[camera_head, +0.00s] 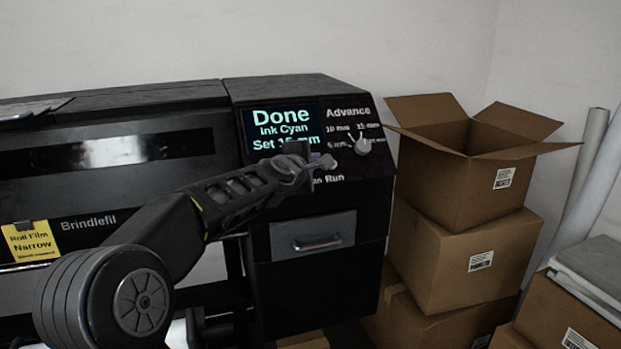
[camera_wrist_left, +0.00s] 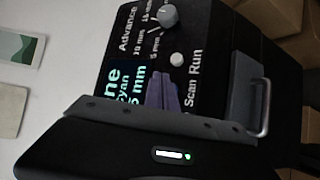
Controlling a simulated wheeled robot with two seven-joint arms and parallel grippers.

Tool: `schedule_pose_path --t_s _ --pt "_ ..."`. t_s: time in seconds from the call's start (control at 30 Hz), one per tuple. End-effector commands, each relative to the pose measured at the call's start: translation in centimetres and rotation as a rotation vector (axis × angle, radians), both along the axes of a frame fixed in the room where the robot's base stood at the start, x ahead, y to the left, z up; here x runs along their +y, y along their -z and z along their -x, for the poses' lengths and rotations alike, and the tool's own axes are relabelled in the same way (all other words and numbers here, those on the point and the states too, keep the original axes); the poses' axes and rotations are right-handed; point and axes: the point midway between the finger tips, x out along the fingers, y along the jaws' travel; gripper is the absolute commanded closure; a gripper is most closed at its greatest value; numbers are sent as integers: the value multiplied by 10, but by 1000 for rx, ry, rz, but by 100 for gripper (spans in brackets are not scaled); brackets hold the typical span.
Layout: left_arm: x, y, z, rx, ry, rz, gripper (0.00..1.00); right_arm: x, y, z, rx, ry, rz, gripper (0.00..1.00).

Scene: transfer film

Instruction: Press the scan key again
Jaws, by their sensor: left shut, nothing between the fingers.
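The black printer's control panel has a lit display (camera_head: 281,127) reading "Done", "Ink Cyan" and a "Set" line in mm, partly covered by my gripper. My left gripper (camera_head: 318,164) is shut and empty in front of the panel, below the display's right side. In the left wrist view its purplish fingertips (camera_wrist_left: 163,88) lie over the spot beside the "Scan" label, and the scan key is hidden behind them. Whether they touch it I cannot tell. A pale round key (camera_wrist_left: 177,59) shows beside the "Run" label. My right gripper is out of view.
The Advance knob (camera_head: 362,147) is just right of my gripper. A grey drawer with a handle (camera_head: 316,243) is below. Stacked cardboard boxes (camera_head: 470,255), the top one open, stand close to the printer's right side.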

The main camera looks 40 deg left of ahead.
Motion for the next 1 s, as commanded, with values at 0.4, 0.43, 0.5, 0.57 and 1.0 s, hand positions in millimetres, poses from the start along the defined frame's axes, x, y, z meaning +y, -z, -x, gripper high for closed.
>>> schedule_pose_path --t_s 0.4,0.43,0.5,0.57,1.0 --pt "9 10 -6 0 1 0 100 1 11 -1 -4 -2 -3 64" --pt "9 10 -6 0 0 0 100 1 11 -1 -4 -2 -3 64" --pt "9 10 -6 0 0 0 100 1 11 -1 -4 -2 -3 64" --pt "9 10 -6 0 0 0 100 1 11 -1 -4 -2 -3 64" --pt "8 10 -6 0 0 -1 100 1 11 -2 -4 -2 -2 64"
